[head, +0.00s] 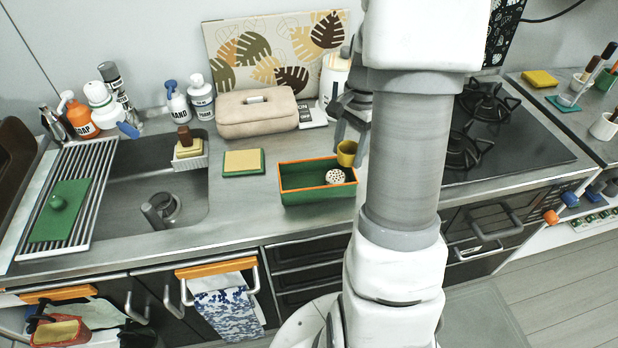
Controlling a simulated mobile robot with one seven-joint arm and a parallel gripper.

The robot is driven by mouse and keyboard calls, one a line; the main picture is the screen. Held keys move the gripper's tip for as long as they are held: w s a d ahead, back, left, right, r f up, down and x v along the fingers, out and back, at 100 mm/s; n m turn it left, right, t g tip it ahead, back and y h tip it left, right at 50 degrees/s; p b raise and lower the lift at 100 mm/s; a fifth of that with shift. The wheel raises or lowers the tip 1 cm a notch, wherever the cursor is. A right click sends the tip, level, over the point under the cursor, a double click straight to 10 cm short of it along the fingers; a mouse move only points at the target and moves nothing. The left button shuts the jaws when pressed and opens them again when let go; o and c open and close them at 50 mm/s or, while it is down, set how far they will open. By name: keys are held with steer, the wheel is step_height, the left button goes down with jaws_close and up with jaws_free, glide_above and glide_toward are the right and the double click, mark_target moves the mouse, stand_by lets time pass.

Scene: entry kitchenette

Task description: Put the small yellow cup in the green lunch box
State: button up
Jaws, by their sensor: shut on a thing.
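The small yellow cup (347,155) is between the fingers of my gripper (349,142), which is shut on it. The cup shows at the back right corner of the green lunch box (305,196). I cannot tell from this one view how high the cup is or whether it touches the rim. The lunch box is open, with an orange rim, and stands on the counter near its front edge. A white dotted round thing (335,177) lies inside it at the right. My arm hides the counter to the right of the box.
A yellow and green sponge (243,162) lies left of the box. A beige pouch (257,117) and a white bottle (335,78) stand behind. The sink (130,205) is to the left, the black stove (515,140) to the right. A green lid (58,220) lies on the rack.

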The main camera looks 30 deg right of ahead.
glide_above(298, 188)
steer(key=f, duration=0.6)
steer(key=shift+d+f, duration=0.2)
steer(key=shift+f, duration=2.2)
steer(key=shift+f+b, duration=0.15)
steer(key=shift+b, duration=0.2)
steer(key=o, duration=1.1)
steer(key=shift+c, duration=0.2)
